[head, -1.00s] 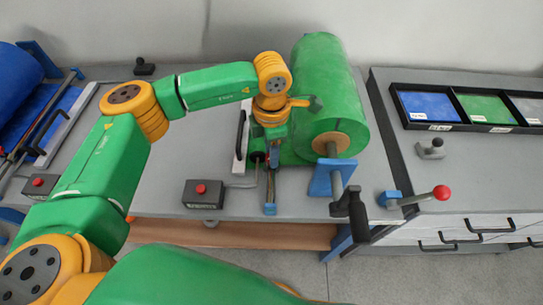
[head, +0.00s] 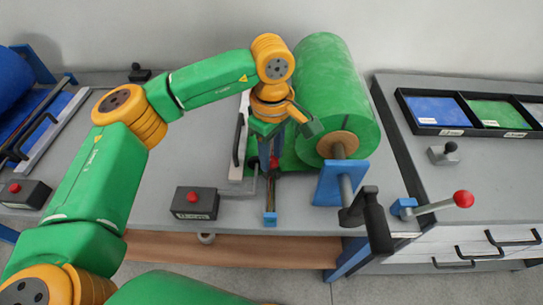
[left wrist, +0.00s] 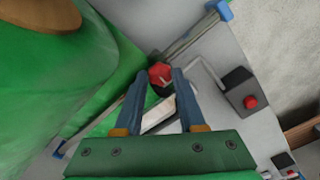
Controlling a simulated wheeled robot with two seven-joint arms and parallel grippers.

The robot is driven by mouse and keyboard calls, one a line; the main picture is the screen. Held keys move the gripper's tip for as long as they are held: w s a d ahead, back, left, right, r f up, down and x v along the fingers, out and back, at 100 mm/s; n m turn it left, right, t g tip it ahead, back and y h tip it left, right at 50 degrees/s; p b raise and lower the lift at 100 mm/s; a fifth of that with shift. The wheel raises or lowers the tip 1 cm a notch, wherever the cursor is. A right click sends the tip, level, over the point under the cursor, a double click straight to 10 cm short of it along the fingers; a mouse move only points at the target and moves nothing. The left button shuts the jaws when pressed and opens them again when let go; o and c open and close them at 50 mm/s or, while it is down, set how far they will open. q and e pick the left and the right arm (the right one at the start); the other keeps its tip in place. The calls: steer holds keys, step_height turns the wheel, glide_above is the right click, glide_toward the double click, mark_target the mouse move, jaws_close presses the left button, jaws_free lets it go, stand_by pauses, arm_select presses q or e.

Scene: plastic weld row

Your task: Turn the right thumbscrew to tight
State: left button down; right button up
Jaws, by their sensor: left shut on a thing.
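A red thumbscrew knob (head: 274,163) sits on a rod in front of the green roll. My left gripper (head: 273,158) reaches down over it from above. In the left wrist view the red knob (left wrist: 160,74) lies between the tips of my left gripper's two blue fingers (left wrist: 159,76), which are shut on it. A pale mark shows on the knob, but I cannot read it. Below the knob, the rod runs to a small blue end block (head: 270,218). My right gripper is not in view.
The large green roll (head: 325,85) stands close to the right of my left gripper, with a blue bracket (head: 330,185) and a black crank handle (head: 377,220). A box with a red button (head: 196,202) lies to the left. A red-knobbed lever (head: 463,199) is further right.

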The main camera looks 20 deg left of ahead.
arm_select(q)
steer(key=m, duration=0.3)
steer(key=shift+m+b, duration=0.35)
steer(key=shift+m, duration=0.05)
steer(key=m, duration=0.4)
steer(key=shift+m, duration=0.3)
steer(key=m, duration=0.4)
steer(key=shift+b, duration=0.3)
steer(key=shift+m, duration=2.4)
steer(key=c, duration=0.5)
jaws_free()
steer(key=shift+r, duration=0.1)
